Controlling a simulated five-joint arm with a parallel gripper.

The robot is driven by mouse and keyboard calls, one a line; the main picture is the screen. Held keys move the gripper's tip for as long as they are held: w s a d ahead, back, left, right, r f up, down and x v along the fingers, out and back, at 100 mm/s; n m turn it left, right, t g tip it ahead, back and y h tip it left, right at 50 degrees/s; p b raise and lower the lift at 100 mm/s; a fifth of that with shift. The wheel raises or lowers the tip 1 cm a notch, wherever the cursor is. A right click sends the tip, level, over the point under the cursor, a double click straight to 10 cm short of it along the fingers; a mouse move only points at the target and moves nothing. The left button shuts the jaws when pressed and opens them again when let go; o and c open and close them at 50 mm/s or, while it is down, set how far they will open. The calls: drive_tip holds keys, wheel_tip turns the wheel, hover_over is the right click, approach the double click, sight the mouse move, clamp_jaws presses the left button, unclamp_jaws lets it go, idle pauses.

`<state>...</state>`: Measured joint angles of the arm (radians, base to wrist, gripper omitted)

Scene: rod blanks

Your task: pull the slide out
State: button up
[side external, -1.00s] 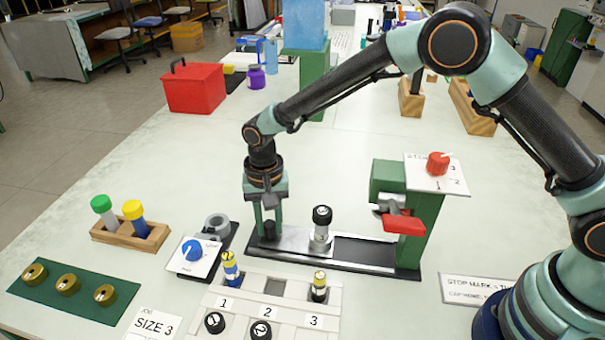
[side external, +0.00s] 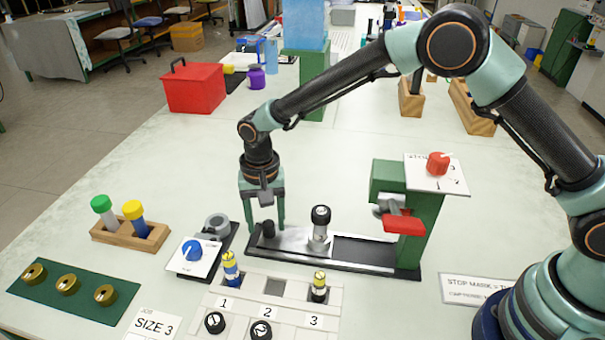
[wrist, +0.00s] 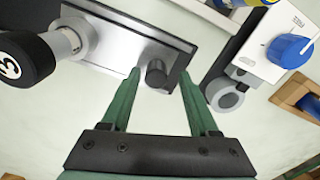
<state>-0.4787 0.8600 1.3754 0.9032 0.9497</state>
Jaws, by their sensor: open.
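The slide (side external: 294,240) is a silver plate lying in a black rail (side external: 365,254). A dark knob (side external: 269,229) stands near its left end, and the knob also shows in the wrist view (wrist: 157,75). A metal holder with a black-capped piece (side external: 320,226) stands upright on the slide, and the cap carries a 3 in the wrist view (wrist: 22,60). My gripper (side external: 267,229) is open at the knob. In the wrist view its fingertips (wrist: 159,76) appear on either side of the knob, with gaps; I cannot tell how far down they reach.
A green stand (side external: 425,225) with a red lever and red dial rises at the rail's right end. A blue-dial panel (side external: 192,251) and grey ring (side external: 217,225) sit close at left. A numbered white rack (side external: 272,300) is in front.

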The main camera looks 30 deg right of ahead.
wheel_tip(320, 180, up, 12)
drive_tip(key=shift+f, duration=0.15)
idle(0.4)
drive_tip(key=s+d+r+n+t, duration=0.2)
drive_tip(key=s+d+r, duration=0.3)
drive_tip(key=d+r, duration=0.6)
drive_tip(key=s+d+f+n+t, duration=0.1)
drive_tip(key=s+d+n+t, duration=0.2)
drive_tip(key=s+d, duration=0.8)
drive_tip(key=shift+s+d+t, duration=0.15)
drive_tip(key=shift+d+t, duration=0.15)
drive_tip(key=shift+d, duration=0.3)
